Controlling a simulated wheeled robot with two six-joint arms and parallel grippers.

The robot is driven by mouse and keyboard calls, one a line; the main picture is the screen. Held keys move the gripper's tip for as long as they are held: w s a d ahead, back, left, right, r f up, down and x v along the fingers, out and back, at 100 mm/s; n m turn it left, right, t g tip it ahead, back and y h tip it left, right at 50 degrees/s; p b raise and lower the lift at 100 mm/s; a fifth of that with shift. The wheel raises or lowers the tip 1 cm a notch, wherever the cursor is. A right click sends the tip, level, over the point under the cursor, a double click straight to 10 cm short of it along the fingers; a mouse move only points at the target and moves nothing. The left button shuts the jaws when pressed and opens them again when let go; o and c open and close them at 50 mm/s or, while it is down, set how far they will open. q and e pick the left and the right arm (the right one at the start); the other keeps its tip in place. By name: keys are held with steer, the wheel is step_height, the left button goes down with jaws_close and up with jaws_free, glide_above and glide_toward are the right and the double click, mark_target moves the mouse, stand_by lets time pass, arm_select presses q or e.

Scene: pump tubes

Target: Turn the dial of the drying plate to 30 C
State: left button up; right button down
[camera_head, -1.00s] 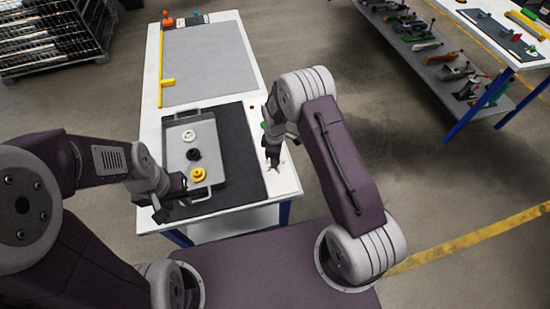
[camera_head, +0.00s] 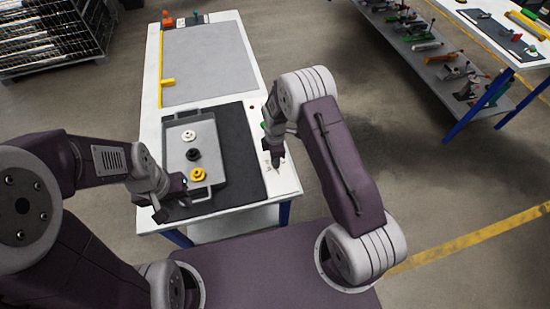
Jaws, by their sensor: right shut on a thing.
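The drying plate is the dark flat plate (camera_head: 241,150) on the white table, with a pale control strip (camera_head: 285,181) along its right side. My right gripper (camera_head: 275,167) points down over this strip and is shut on the small dial, which its fingers hide. I cannot read the dial's setting or any scale. My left gripper (camera_head: 172,205) is low at the tray's near left corner, close to the tray's near handle. Its fingers are too dark and small to tell open from shut.
A grey tray (camera_head: 215,160) on the dark plate holds a white ring part (camera_head: 188,136), a black one (camera_head: 193,154) and a yellow one (camera_head: 198,174). A grey panel (camera_head: 205,62) with a yellow bar (camera_head: 167,83) lies beyond. A tool bench stands far right.

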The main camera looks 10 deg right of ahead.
steer(key=shift+w+r, duration=0.1)
steer(key=c, duration=1.1)
jaws_free()
steer(key=shift+o, duration=0.2)
step_height(320, 180, up, 9)
